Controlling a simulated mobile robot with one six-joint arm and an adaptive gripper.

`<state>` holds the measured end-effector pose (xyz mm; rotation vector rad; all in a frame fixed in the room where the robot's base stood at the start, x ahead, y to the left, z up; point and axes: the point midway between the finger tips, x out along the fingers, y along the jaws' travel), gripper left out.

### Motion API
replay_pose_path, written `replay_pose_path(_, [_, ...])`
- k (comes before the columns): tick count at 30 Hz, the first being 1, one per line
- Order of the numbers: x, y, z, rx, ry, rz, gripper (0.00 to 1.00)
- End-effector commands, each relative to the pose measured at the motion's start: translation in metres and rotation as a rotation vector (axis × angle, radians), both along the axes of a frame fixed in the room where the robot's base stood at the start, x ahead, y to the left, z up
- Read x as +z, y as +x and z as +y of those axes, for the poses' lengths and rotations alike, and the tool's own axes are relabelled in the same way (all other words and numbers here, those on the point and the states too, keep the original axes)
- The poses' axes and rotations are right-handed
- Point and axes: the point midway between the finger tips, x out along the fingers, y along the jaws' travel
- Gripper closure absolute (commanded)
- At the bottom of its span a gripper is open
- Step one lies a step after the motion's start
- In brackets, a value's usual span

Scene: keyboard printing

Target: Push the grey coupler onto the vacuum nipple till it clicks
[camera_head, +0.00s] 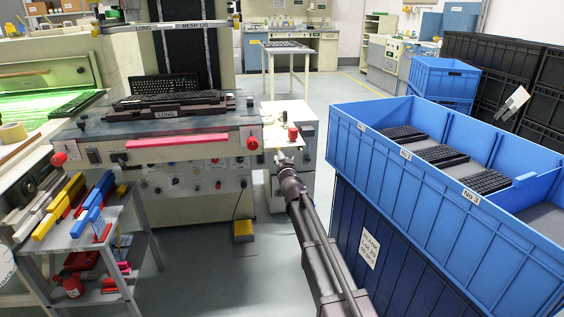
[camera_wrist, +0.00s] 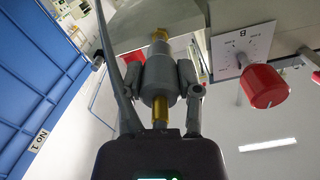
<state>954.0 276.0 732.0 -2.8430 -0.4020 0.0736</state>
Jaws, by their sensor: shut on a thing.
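In the wrist view, my gripper (camera_wrist: 161,72) is shut on the grey coupler (camera_wrist: 159,88), with one finger on each side of it. A brass stem (camera_wrist: 160,116) runs from the coupler's near end towards my palm. A brass fitting, which looks like the vacuum nipple (camera_wrist: 160,35), lies straight ahead in line with the coupler, under the machine's edge. The coupler's far end meets or nearly meets it; I cannot tell how deep it sits. In the head view, my gripper (camera_head: 284,163) is at the printing machine's right front corner, and the coupler is too small to make out.
A red knob (camera_wrist: 265,87) on a plate marked B stands close right of my gripper in the wrist view. The blue crate (camera_head: 400,165) stands right of my arm. A tool trolley (camera_head: 138,222) stands at left. The floor between is mostly clear, with a yellow pedal (camera_head: 243,230).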

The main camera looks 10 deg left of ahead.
Motion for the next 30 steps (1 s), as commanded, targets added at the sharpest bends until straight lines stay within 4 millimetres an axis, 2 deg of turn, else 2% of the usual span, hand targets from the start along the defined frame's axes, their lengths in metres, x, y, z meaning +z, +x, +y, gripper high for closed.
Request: replay_pose_path(30, [0.0001,0.0080,0.0011,-0.001,0.001,0.001,1.00])
